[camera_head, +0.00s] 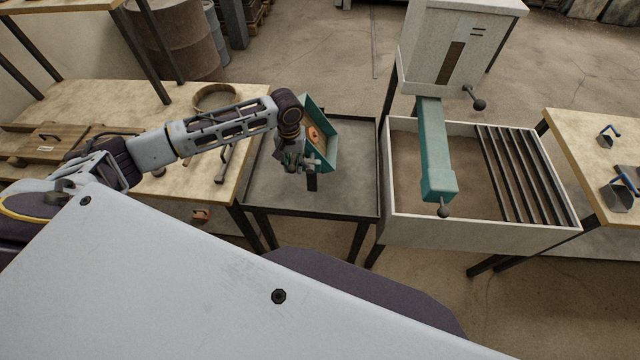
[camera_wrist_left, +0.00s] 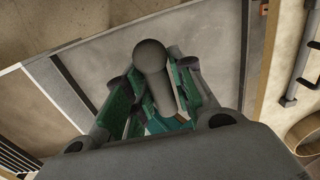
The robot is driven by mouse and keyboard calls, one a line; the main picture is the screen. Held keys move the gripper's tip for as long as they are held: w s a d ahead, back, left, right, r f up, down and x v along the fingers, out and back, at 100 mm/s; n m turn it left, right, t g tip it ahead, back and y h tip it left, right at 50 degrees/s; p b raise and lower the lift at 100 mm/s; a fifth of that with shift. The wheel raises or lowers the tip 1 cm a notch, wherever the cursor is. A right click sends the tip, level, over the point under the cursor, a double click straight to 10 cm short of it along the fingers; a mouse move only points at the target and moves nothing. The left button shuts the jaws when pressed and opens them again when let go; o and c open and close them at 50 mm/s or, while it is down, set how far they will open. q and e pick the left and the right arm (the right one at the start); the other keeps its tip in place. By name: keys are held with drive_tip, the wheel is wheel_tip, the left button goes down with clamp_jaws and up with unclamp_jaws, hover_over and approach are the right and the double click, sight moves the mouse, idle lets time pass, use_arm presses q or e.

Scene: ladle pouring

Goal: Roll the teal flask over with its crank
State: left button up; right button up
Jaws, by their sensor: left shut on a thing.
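The teal flask (camera_head: 331,141) is an open box above the dark tray table in the head view. It is tilted, and its open side shows an orange-brown shape (camera_head: 316,136) inside. My left gripper (camera_head: 309,166) is at its near left side. In the left wrist view, the fingers (camera_wrist_left: 152,98) are shut on the crank's grey, round-ended handle (camera_wrist_left: 151,56). A bit of teal (camera_wrist_left: 166,125) shows behind the fingers. The gripper and wrist hide much of the crank and the flask's left side. My right gripper is out of view.
The dark tray table (camera_head: 345,195) has bare room around the flask. To its right stands a pale sand bin (camera_head: 400,232) under a grey machine (camera_head: 452,45) with a teal arm (camera_head: 436,150) and ball-ended levers. A wooden bench (camera_head: 75,98) is at left, another (camera_head: 600,130) at right.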

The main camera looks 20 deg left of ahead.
use_arm(q)
drive_tip(key=shift+s+a+f, duration=0.15)
drive_tip(key=shift+a, duration=0.1)
idle(0.3)
drive_tip(key=shift+s+a+f, duration=0.15)
drive_tip(key=shift+a+f, duration=0.35)
drive_tip(key=shift+s+a+f, duration=0.15)
drive_tip(key=shift+a+f, duration=0.3)
drive_tip(key=shift+f, duration=0.05)
drive_tip(key=shift+s+a+f, duration=0.1)
drive_tip(key=shift+a+f, duration=0.25)
drive_tip(key=shift+f, duration=0.3)
drive_tip(key=shift+s+a+f, duration=0.1)
drive_tip(key=shift+a+f, duration=0.2)
drive_tip(key=shift+f, duration=0.4)
